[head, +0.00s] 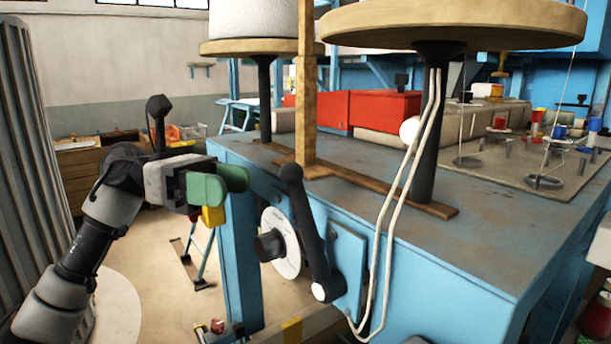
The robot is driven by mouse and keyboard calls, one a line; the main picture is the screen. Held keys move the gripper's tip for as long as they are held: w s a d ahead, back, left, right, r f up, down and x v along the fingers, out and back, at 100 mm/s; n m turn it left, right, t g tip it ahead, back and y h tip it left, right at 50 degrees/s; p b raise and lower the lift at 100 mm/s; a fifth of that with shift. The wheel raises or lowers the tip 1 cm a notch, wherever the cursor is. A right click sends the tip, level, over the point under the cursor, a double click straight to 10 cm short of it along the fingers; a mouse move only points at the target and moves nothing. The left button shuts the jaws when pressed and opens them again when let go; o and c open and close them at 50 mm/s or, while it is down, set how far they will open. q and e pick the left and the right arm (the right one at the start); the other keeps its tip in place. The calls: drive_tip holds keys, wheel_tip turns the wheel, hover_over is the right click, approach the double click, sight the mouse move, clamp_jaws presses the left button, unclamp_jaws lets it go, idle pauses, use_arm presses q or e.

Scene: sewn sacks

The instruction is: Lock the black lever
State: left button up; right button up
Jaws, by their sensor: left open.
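The black lever (308,235) is on the blue machine's front corner. It stands nearly upright, tilted slightly left, with its round knob at the top and its light-tipped pivot at the bottom. A white round dial (287,262) with a black knob is just left of it, partly behind the lever. My left gripper (225,184) has green fingers and is left of the lever's knob, at about its height in the picture. It is open, with nothing seen between the fingers, and it appears apart from the lever. My right gripper is out of view.
The blue machine table (470,240) fills the right side. A pale looped cable (388,235) hangs right of the lever, near a black post (428,150) under a round wooden disc (455,24). A wooden upright (306,90) stands behind the lever. Floor on the left is mostly open.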

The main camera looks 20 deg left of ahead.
sight(296, 214)
use_arm(q)
drive_tip(key=d+p, duration=0.2)
drive_tip(key=d, duration=0.2)
drive_tip(key=d+p, duration=0.2)
drive_tip(key=d, duration=0.3)
drive_tip(key=shift+s+r, duration=0.15)
drive_tip(key=shift+s, duration=0.05)
drive_tip(key=shift+s+d, duration=0.1)
drive_tip(key=shift+d, duration=0.6)
drive_tip(key=shift+a, duration=0.1)
clamp_jaws()
